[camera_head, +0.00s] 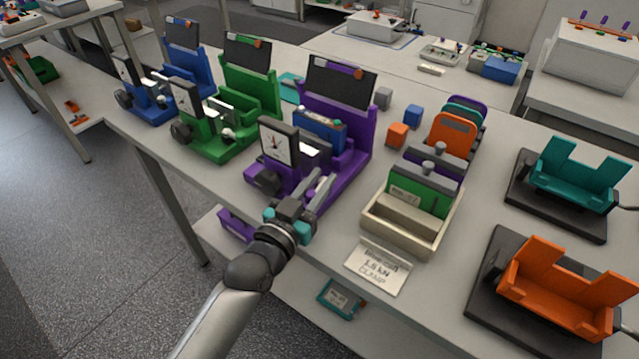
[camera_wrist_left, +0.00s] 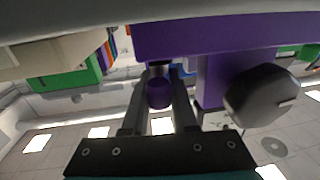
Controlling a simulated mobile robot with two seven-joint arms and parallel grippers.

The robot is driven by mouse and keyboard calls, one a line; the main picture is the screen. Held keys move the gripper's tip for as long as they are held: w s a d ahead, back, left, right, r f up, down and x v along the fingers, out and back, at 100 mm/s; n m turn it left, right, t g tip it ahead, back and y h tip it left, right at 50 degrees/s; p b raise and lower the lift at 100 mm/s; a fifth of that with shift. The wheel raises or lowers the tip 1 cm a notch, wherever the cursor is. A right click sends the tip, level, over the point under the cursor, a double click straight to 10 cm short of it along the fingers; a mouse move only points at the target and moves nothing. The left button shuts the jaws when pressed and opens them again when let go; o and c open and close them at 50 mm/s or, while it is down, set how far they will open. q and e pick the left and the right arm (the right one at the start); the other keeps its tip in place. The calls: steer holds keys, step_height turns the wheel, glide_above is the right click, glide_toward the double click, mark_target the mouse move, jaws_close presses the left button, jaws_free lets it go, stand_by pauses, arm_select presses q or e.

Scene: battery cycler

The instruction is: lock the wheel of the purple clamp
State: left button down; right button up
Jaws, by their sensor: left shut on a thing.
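The purple clamp (camera_head: 352,128) stands on the bench in the head view, with a dial gauge (camera_head: 278,146) and a dark screen on it. Its dark wheel (camera_head: 266,181) faces the bench's front edge; in the left wrist view the wheel (camera_wrist_left: 262,95) is to the right of my fingers. My left gripper (camera_head: 321,188) is at the clamp's front, right of the wheel. In the left wrist view my left gripper (camera_wrist_left: 160,82) is shut on a small purple knob (camera_wrist_left: 159,94) below the clamp's purple body (camera_wrist_left: 210,38). My right gripper is not in view.
A green clamp (camera_head: 262,92) and a blue clamp (camera_head: 195,75) stand to the left. A beige box (camera_head: 385,233) with a green plate stands close on the right, a label card (camera_head: 378,268) before it. Teal (camera_head: 575,178) and orange (camera_head: 560,290) holders stand further right.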

arm_select(q)
steer(key=shift+a+m+g+h+b, duration=0.1)
steer(key=shift+m+g+h+b, duration=0.65)
steer(key=shift+h+b, duration=0.25)
steer(key=c, duration=0.7)
jaws_free()
